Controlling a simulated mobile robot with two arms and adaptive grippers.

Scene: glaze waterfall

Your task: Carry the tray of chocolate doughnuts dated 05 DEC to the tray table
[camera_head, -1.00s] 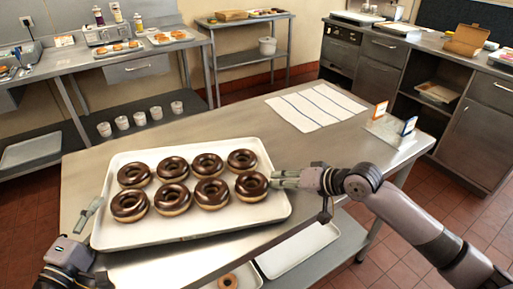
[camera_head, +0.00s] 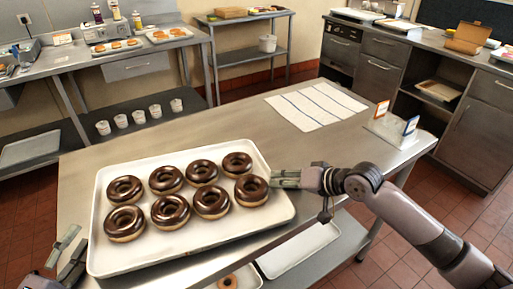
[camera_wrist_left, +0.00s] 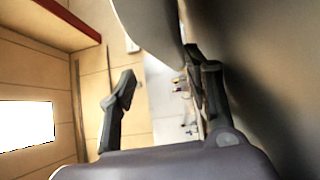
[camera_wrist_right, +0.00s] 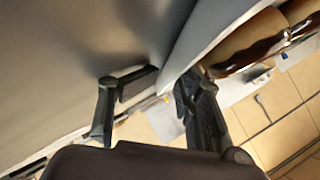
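A white tray (camera_head: 112,262) with two rows of chocolate doughnuts (camera_head: 171,211) lies on the steel worktable, nearest me. My right gripper (camera_head: 278,179) is at the tray's right end; in the right wrist view the tray's edge (camera_wrist_right: 215,30) runs between its close-set fingertips (camera_wrist_right: 167,82). My left gripper (camera_head: 72,250) is off the tray's left end, its fingers spread apart. The left wrist view shows a wide gap between the fingertips (camera_wrist_left: 160,65), with a pale curved edge (camera_wrist_left: 148,22) beyond. No 05 DEC date is readable. I cannot tell which table is the tray table.
Small upright cards (camera_head: 381,110) stand on a holder at the worktable's right end. A striped cloth (camera_head: 316,105) lies at its back. Another tray (camera_head: 298,250) is on the shelf below. A small shelved table (camera_head: 246,56) and counters stand behind. Red floor is open at right.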

